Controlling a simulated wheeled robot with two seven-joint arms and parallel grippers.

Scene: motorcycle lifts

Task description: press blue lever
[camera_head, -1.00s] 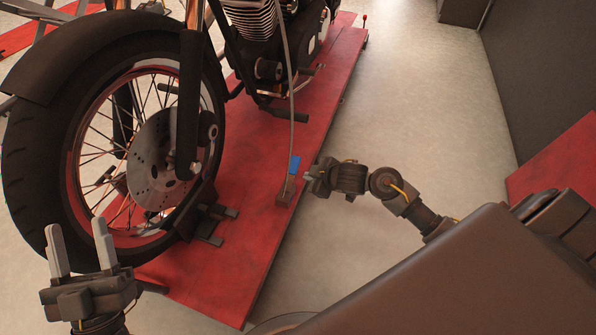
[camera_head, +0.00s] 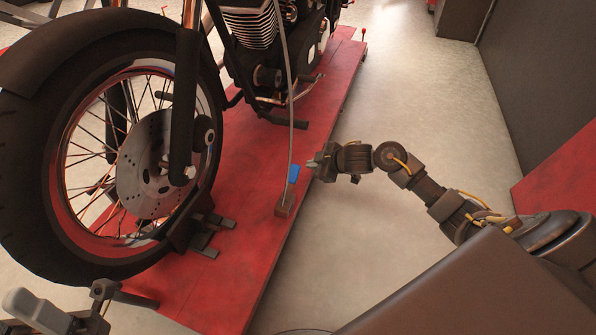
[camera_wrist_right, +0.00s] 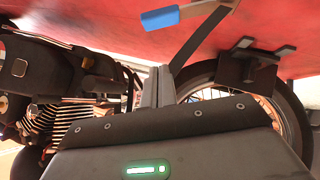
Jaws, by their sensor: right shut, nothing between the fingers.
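The blue lever (camera_head: 293,173) is a small blue handle above a reddish-brown base block (camera_head: 285,206) on the red lift platform (camera_head: 245,220). In the right wrist view the blue handle (camera_wrist_right: 160,18) shows at the top, on a metal arm. My right gripper (camera_head: 314,163) is just right of the lever, with a small gap in the picture. Its fingers (camera_wrist_right: 158,88) are shut and empty in the wrist view, apart from the handle.
A motorcycle stands on the platform, its front wheel (camera_head: 140,170) left of the lever. A thin grey cable (camera_head: 290,100) rises behind the lever. Bare floor (camera_head: 420,120) lies right of the platform. A dark wall (camera_head: 545,75) and another red platform (camera_head: 565,170) stand farther right.

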